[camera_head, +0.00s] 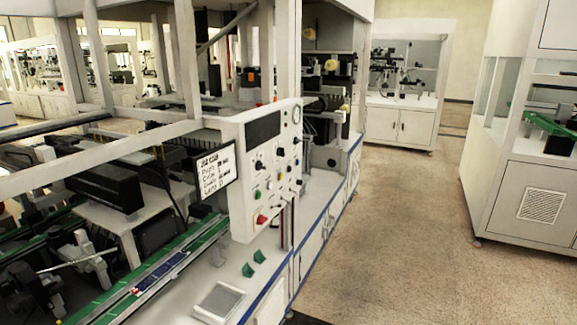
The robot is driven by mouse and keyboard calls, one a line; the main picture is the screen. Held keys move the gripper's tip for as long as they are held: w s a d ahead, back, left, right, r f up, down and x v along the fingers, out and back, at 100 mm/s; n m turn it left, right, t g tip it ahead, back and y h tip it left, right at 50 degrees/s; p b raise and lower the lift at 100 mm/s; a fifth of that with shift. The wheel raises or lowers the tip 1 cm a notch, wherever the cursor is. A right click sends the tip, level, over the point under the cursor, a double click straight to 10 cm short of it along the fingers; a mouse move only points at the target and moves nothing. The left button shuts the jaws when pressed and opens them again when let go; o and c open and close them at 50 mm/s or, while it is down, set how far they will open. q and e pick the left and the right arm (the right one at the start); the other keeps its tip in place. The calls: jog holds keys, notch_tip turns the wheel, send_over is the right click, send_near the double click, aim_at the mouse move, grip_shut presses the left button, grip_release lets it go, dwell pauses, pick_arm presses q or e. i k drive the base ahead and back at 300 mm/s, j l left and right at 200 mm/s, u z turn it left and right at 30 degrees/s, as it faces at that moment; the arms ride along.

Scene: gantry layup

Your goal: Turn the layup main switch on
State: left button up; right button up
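A white control panel (240,160) stands at the middle of the head view, on the near corner of the gantry layup machine. It carries a dark display (263,130), several black knobs (259,166), a green button (257,195), a red switch or knob (262,219) low on the left, and a round gauge (297,114). The labels are too small to read, so I cannot tell which control is the main switch or its position. Neither of my grippers shows in this view.
A sign with handwriting (216,172) hangs left of the panel. A grey tray (219,302) and small green pieces (254,262) sit on the ledge below. Open floor (400,230) lies to the right, bounded by a white cabinet (525,205) and another machine (402,120).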

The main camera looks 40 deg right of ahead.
aim_at(261, 219)
jog(key=z, duration=1)
jog(key=l, duration=0.1)
